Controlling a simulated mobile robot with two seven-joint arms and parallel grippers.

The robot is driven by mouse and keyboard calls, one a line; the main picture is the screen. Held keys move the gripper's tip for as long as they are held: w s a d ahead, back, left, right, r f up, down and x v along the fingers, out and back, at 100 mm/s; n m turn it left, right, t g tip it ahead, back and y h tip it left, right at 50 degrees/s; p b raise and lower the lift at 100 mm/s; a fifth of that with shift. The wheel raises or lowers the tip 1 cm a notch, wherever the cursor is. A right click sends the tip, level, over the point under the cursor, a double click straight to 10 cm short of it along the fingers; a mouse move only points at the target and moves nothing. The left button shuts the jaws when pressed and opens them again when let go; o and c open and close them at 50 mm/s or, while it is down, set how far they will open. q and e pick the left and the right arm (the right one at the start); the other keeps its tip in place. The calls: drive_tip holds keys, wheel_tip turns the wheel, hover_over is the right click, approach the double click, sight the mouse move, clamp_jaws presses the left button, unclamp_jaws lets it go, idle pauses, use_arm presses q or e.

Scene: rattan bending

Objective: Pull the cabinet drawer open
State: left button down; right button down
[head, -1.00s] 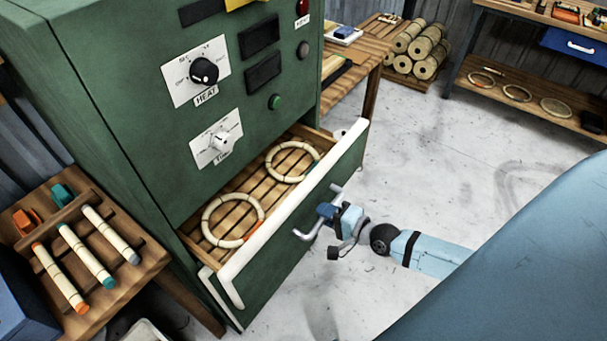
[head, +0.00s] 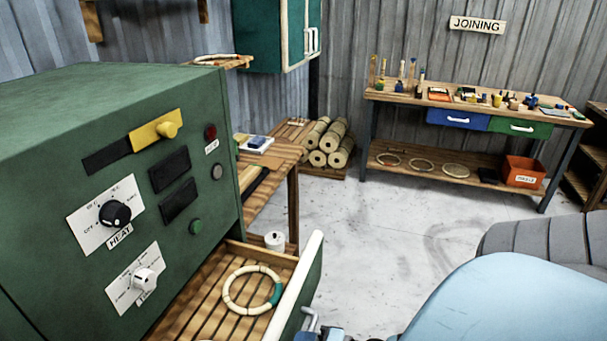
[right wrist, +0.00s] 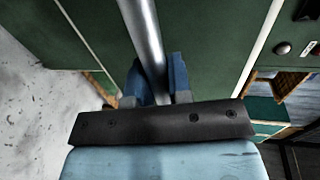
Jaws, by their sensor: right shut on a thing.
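The green cabinet (head: 75,140) stands at the left in the head view. Its drawer (head: 305,275) is out, with a slatted wooden floor and a pale rim. A ring with a teal section (head: 232,303) lies inside; part of the drawer is cut off by the picture's lower edge. The metal handle (head: 310,319) shows at that edge. In the right wrist view, my right gripper (right wrist: 157,80) has its blue fingers shut around the handle bar (right wrist: 142,30), against the green drawer front. My left gripper is not in view.
A wooden side table (head: 268,185) stands just behind the cabinet. Rolled bundles (head: 327,142) lie farther back. A workbench (head: 475,105) with blue and green drawers stands at the back wall. The pale floor (head: 385,235) between is clear.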

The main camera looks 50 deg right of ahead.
drive_tip(key=c, duration=1.1)
unclamp_jaws()
drive_tip(key=shift+o, duration=0.2)
drive_tip(key=v, duration=1.4)
drive_tip(key=shift+f, duration=0.15)
